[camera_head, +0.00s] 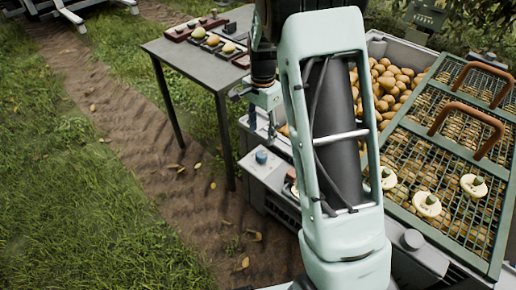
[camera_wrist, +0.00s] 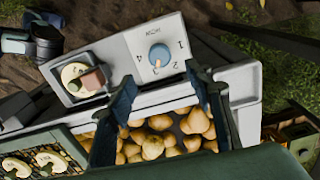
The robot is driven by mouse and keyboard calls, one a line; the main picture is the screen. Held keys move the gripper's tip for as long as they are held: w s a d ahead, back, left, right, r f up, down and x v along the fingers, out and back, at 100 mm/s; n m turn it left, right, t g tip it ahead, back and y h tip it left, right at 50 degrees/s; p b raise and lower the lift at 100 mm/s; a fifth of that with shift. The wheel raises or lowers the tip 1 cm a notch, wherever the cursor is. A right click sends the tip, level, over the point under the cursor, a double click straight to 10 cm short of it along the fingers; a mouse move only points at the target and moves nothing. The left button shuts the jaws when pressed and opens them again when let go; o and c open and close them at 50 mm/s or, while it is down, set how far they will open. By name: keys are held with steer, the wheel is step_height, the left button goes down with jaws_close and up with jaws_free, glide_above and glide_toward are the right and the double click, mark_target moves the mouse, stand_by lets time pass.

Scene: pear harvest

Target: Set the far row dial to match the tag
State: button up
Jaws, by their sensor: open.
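A round blue dial (camera_wrist: 159,56) sits on a pale panel (camera_wrist: 205,38) with printed numbers 1 to 4 around it. A small white mark shows on the dial's lower part in the wrist view; its exact setting is hard to tell. The dial also shows in the head view (camera_head: 261,157), on the crate's left end. My gripper (camera_wrist: 160,77) is open and empty, its two dark fingers apart in front of the dial. In the head view, my gripper (camera_head: 261,122) is above the dial, apart from it. I cannot make out a tag that gives a row number.
A cream disc with a brown block (camera_wrist: 80,78) sits in a recess beside the dial. The crate (camera_head: 395,45) holds many pears, partly under a green grate (camera_head: 424,164) with brown handles and cream discs. A grey table (camera_head: 185,62) bears several fruits at the back left.

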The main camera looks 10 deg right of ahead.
mark_target(262, 154)
step_height(262, 154, down, 10)
steer(key=b, duration=0.2)
steer(key=shift+s+b, duration=0.1)
steer(key=shift+b, duration=0.3)
steer(key=c, duration=1.1)
